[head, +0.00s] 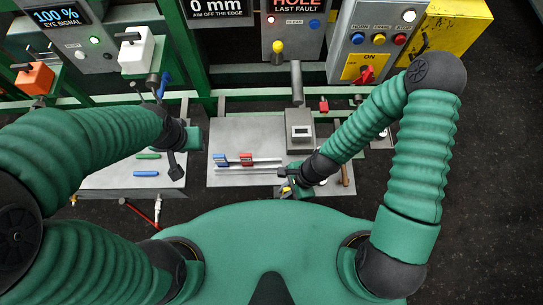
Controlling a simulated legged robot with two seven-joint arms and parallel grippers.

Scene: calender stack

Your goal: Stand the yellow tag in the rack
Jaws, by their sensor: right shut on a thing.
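The rack (266,162) is a low set of pale rails on the grey plate in the middle. A blue tag (220,160) and a red tag (246,159) stand in it. My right gripper (287,191) is at the rack's right end, on the near side, shut on the yellow tag (285,188). Only a small part of the yellow tag shows. Whether it touches the rack I cannot tell. My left gripper (176,172) hangs over the right side of the left plate, away from the rack; its fingers are too small and dark to read.
A grey box with a small display (301,132) stands behind the rack's right end. A green bar (148,156) and a blue bar (146,173) lie on the left plate (100,181). A brown-handled tool (345,175) is right of my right gripper. Control panels line the back.

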